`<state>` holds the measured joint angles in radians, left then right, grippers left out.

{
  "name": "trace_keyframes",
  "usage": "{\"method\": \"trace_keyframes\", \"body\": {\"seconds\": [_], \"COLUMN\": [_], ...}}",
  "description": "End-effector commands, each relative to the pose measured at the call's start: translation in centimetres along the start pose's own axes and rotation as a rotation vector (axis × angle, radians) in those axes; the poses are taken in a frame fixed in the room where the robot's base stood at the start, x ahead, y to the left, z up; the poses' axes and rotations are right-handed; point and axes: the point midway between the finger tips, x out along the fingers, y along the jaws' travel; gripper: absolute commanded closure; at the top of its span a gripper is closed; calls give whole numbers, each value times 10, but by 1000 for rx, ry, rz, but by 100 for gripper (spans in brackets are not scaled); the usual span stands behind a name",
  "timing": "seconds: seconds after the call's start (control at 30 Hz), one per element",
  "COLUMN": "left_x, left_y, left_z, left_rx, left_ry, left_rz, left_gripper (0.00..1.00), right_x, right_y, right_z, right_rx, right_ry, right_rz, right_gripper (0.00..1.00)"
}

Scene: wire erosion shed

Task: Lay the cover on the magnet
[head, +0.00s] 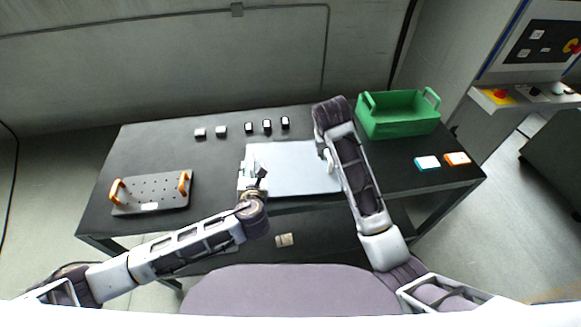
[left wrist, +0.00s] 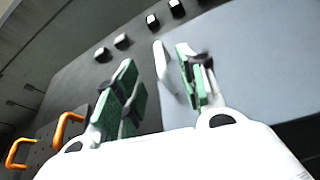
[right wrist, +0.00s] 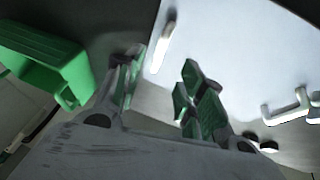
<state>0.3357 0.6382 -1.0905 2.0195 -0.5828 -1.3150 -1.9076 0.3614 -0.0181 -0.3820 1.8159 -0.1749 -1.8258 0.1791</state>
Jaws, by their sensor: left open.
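The cover looks to be the pale blue-grey sheet (head: 290,165) lying flat at the table's middle, with white handles at its left and right edges. A dark perforated plate with orange handles (head: 150,192) lies at the left; I cannot tell whether it is the magnet. My left gripper (head: 259,178) is over the sheet's left edge, open and empty. In the left wrist view a white handle (left wrist: 161,60) shows ahead between its fingers. My right gripper is largely hidden behind its arm in the head view. In the right wrist view its fingers (right wrist: 160,88) are apart, with a white handle (right wrist: 164,47) beyond.
Several small black blocks with pale tops (head: 249,128) stand along the back of the table. A green basket (head: 398,116) stands at the back right. A blue-edged tile (head: 427,163) and an orange-edged tile (head: 457,158) lie at the right.

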Motion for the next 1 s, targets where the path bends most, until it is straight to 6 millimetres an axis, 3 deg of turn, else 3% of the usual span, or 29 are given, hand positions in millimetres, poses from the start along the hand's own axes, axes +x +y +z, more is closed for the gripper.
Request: {"method": "trace_keyframes", "body": {"seconds": [0.7, 1.0], "left_x": [79, 100], "left_y": [0, 0], "left_z": [1, 1], "left_rx": [-1, -1], "left_ry": [-1, -1], "left_rz": [1, -1], "left_gripper": [59, 59], "right_x": [79, 100], "right_y": [1, 0], "right_z": [0, 0], "right_rx": [1, 0], "right_ry": [-1, 1], "right_rz": [1, 0], "right_gripper": [61, 61]}}
